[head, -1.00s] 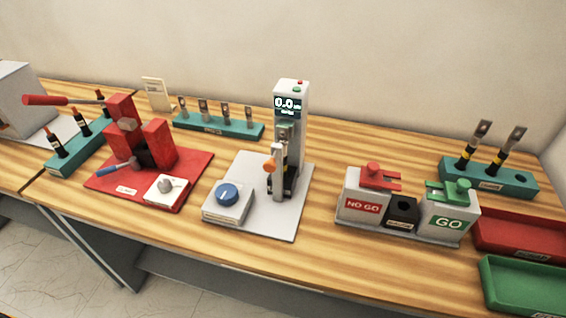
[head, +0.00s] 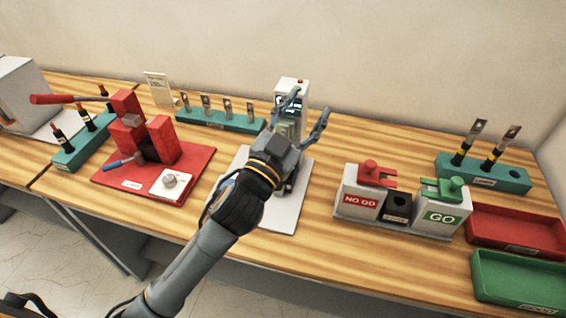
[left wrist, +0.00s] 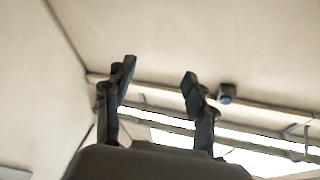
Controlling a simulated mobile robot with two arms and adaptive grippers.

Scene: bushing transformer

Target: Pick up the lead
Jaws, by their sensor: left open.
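Black leads with orange-red tips (head: 85,121) stand in a teal rack at the left. Two dark leads with yellow bands and metal lugs (head: 465,142) stand upright in a teal rack (head: 512,183) at the right. I cannot tell which lead is meant. My left gripper (head: 307,113) is open, in front of the grey-white tester (head: 291,86) in the middle. Its arm hides most of the tester and its dial. In the left wrist view the open fingers (left wrist: 157,84) have nothing between them, with only ceiling and lights beyond. My right gripper is out of view.
A red press (head: 150,150) with a lever stands at the left. Behind it is a teal rack of metal lugs (head: 222,121). A NO GO/GO gauge block (head: 361,204), a red tray (head: 515,229) and a green tray (head: 520,281) are at the right. Bare wood lies between tester and gauge.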

